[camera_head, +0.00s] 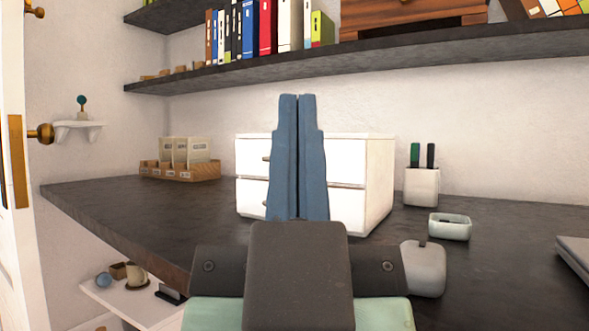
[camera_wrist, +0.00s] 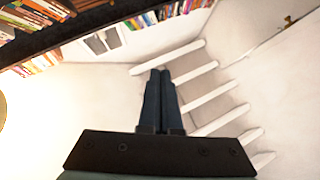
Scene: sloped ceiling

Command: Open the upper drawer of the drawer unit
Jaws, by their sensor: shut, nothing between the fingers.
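The white drawer unit (camera_head: 378,185) stands on the dark desk in the head view. It has two drawers, and both look closed. The upper drawer (camera_head: 345,160) is partly hidden behind my gripper; the lower drawer (camera_head: 346,199) is below it. A bit of a handle shows at the left of each drawer. My gripper (camera_head: 298,97) points upward in front of the unit, with its blue fingers together and empty. I cannot tell how far it is from the drawer front. In the wrist view my gripper (camera_wrist: 160,72) is shut, and the drawer unit does not show.
The desk (camera_head: 130,205) has a holder with dark and green handles (camera_head: 422,187), a small open dish (camera_head: 450,227) and a wooden box of cards (camera_head: 180,172). A dark shelf (camera_head: 370,49) with books hangs above. A white door (camera_head: 14,160) is at the left.

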